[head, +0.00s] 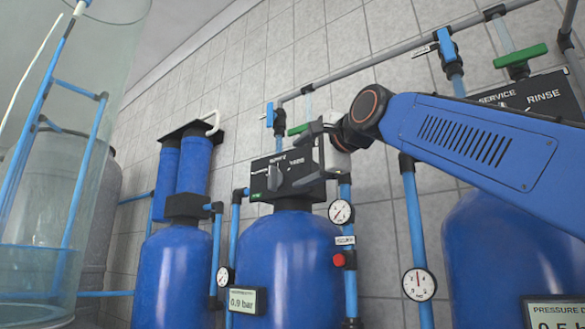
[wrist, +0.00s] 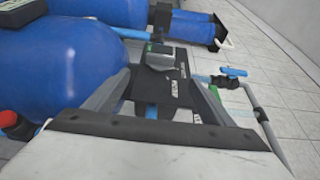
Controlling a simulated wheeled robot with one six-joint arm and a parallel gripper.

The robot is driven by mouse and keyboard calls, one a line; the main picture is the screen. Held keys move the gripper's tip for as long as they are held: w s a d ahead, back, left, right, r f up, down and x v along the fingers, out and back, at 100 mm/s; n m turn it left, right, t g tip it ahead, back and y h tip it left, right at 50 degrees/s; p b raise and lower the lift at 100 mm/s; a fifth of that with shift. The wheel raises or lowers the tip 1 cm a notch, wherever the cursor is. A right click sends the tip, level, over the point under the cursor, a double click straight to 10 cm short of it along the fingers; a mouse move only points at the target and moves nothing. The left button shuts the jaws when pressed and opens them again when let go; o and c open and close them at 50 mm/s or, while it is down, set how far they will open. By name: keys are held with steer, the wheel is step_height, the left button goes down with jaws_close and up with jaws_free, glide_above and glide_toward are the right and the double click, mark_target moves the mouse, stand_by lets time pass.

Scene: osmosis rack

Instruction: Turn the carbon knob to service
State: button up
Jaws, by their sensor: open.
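A grey knob (head: 274,178) sits on the dark valve panel (head: 259,183) above the middle blue tank. The panel's lettering is partly covered and hard to read; I cannot tell for sure that it names carbon. The knob also shows in the wrist view (wrist: 158,58), beyond and between my two fingers. My gripper (head: 302,157) is open in front of this panel, coming from the right. In the wrist view my gripper (wrist: 160,78) has its fingers spread, one on each side of the knob. I cannot tell whether they touch it. The knob's exact setting is unclear.
A second panel (head: 545,92), marked SERVICE and RINSE, stands above the right blue tank (head: 480,240). Pipes with blue and green valve handles (head: 520,56) run above. Gauges (head: 341,212) and a red knob (head: 339,260) sit below my arm. A clear cylinder (head: 40,230) stands at left.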

steer(key=v, duration=0.3)
steer(key=shift+s, duration=0.1)
stand_by(0.6)
